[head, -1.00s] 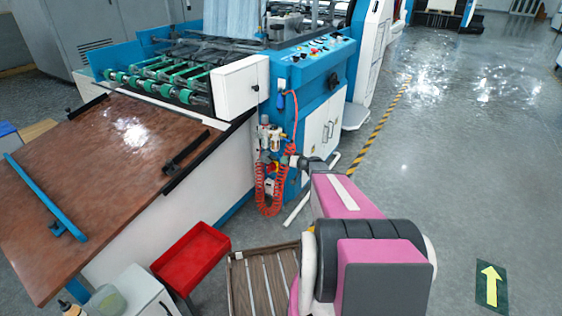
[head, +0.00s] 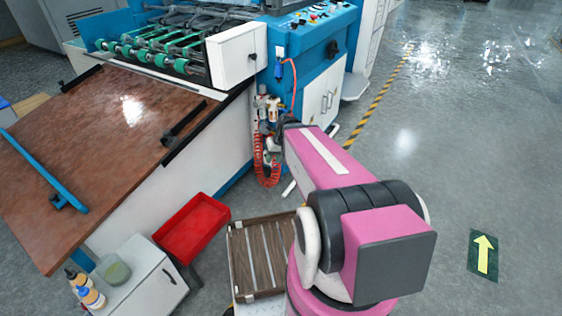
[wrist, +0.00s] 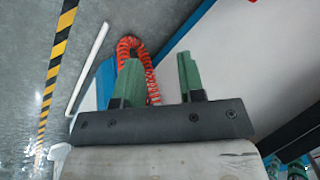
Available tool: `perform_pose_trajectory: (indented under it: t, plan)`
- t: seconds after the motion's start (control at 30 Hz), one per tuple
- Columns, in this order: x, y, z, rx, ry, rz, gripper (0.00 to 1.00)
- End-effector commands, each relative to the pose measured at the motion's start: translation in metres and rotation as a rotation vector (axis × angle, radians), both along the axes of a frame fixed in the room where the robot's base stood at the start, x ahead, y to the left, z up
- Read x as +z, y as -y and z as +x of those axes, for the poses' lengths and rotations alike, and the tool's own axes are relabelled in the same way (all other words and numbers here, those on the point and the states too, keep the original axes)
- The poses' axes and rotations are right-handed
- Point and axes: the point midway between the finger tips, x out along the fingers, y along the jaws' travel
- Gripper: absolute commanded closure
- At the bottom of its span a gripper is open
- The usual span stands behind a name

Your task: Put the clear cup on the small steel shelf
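A pale, see-through round container (head: 116,272), which looks like the clear cup, stands on a small white cabinet (head: 152,285) at the lower left of the head view. Nothing in these views is clearly the small steel shelf. My gripper (wrist: 160,78) shows in the wrist view with its two green fingers apart and nothing between them. Behind the fingers are a red coiled hose and a white panel, so the gripper is away from the cup. In the head view my arm's pink links hide the gripper.
Two bottles (head: 91,297) stand beside the cup. A red tray (head: 188,232) and a slatted wooden rack (head: 238,262) lie between the cabinet and my arm. The machine's brown table (head: 120,130) slopes above. The floor at right (head: 420,170) is open.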

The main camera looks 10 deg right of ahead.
Motion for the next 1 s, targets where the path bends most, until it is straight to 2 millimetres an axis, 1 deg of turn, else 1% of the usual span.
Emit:
perform_pose_trajectory:
  t: [0.03,0.1,0.2,0.3,1.0]
  plan:
    - [0.008,0.0,-0.019,-0.011,-0.028,-0.059,0.64]
    - [0.014,0.005,-0.034,-0.036,-0.063,-0.14,0.64]
    - [0.021,0.011,-0.047,-0.066,-0.09,-0.228,0.64]
    - [0.026,0.016,-0.054,-0.089,-0.101,-0.279,0.64]
    - [0.026,0.017,-0.054,-0.096,-0.105,-0.295,0.64]
